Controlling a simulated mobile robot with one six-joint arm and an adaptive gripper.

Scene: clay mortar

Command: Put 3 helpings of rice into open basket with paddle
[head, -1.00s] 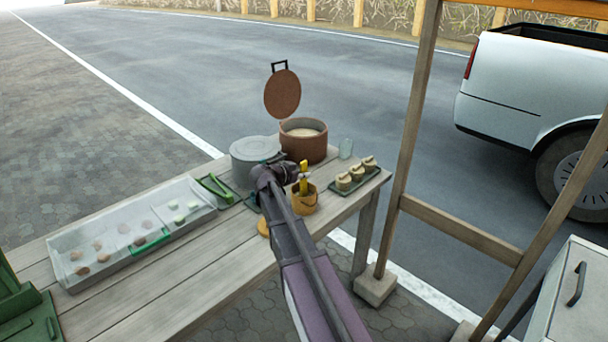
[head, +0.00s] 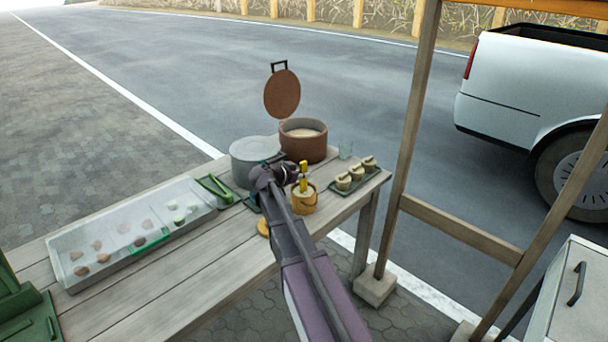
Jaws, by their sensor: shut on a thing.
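My gripper (head: 291,172) is at the yellow paddle (head: 303,174) and is shut on its upright handle. The paddle stands above the small yellow bucket (head: 303,204); its lower end is hidden in or behind the rim. The brown pot (head: 304,146) behind holds pale rice (head: 302,131), and its round lid (head: 282,94) is swung up. Several small tan baskets stand in a row on a dark green tray (head: 360,183) to the right: a near one (head: 343,182), a middle one (head: 356,173) and a far one (head: 369,164). I cannot tell which is open.
A grey lidded pot (head: 253,155) stands left of the brown pot. A clear glass (head: 346,148) is by the tray. Green tongs (head: 216,188) and a clear case of food pieces (head: 62,266) lie to the left. A wooden post (head: 409,140) rises right of the table (head: 215,268).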

